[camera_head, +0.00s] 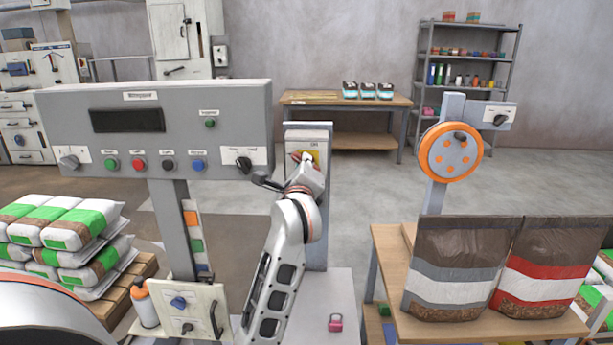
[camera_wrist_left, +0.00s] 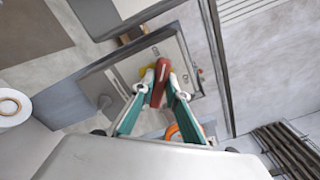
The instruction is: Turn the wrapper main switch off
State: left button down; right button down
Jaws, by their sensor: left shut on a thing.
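The main switch sits on a tall grey post (camera_head: 321,215) in the head view, as a yellow plate (camera_head: 316,155) with a red handle. My left gripper (camera_head: 308,160) reaches up to it and covers most of the handle. In the left wrist view the red handle (camera_wrist_left: 160,82) stands out in front of the yellow plate (camera_wrist_left: 149,70). The fingertips of my left gripper (camera_wrist_left: 160,92) are shut on it from both sides. The handle's exact angle on the plate is hard to tell. My right gripper is not in view.
A wide grey control panel (camera_head: 215,110) with buttons and knobs stands close left of my left arm. A pink padlock (camera_head: 335,323) lies on the grey surface below the post. At the right, filled bags (camera_head: 455,290) stand on a wooden table (camera_head: 388,245).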

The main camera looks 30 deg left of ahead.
pick_arm(q)
jog(key=n+b, duration=0.6)
jog(key=n, duration=0.1)
jog(key=shift+a+f, duration=0.1)
jog(key=shift+a, duration=0.05)
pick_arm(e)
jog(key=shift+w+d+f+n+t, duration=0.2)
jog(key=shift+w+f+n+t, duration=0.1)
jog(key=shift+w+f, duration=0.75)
pick_arm(q)
jog(key=shift+n, duration=0.3)
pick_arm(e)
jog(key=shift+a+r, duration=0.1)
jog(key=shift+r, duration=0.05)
pick_arm(q)
jog(key=c, duration=2.1)
grip_release()
jog(key=shift+o, duration=0.6)
